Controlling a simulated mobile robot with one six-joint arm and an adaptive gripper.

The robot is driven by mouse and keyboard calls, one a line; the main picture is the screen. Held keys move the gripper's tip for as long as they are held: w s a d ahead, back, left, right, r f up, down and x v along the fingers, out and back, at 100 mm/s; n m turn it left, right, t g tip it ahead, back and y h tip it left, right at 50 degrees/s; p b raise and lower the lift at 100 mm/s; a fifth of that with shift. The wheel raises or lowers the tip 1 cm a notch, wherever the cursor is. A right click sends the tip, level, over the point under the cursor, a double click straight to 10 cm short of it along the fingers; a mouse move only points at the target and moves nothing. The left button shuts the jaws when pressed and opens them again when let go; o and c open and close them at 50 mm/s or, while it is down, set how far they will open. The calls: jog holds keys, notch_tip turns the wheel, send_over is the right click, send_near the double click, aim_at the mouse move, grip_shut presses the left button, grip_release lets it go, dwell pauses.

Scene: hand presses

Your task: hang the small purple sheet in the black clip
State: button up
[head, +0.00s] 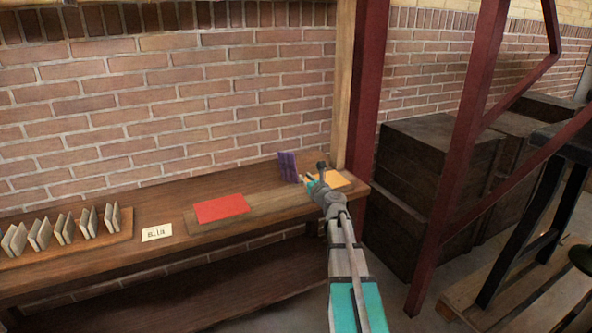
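A purple piece (288,167) stands upright at the right part of the wooden bench, near the brick wall. It looks like one or two small purple sheets; which one cannot be told. My gripper (308,179), with teal fingers, is just to the right of the purple piece, over the bench. Whether it touches the purple piece, and whether the fingers are open or shut, is too small to tell. I cannot make out a black clip.
A white card (157,233) and several grey upright pieces (62,229) are at left. Dark crates (425,190) and red posts (462,150) stand at right.

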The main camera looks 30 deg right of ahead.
send_over(296, 183)
jog(key=shift+w, duration=0.3)
dwell(0.3)
jog(key=shift+c, duration=0.3)
grip_shut()
jog(key=shift+r, duration=0.1)
notch_tip(296, 183, up, 7)
jog(key=p, duration=0.7)
jog(key=shift+r+p, duration=0.2)
jog(key=shift+p, duration=0.1)
jog(key=shift+d, duration=0.1)
jog(key=shift+s, duration=0.2)
jog(key=s, duration=0.6)
jog(key=shift+s, duration=0.3)
dwell(0.5)
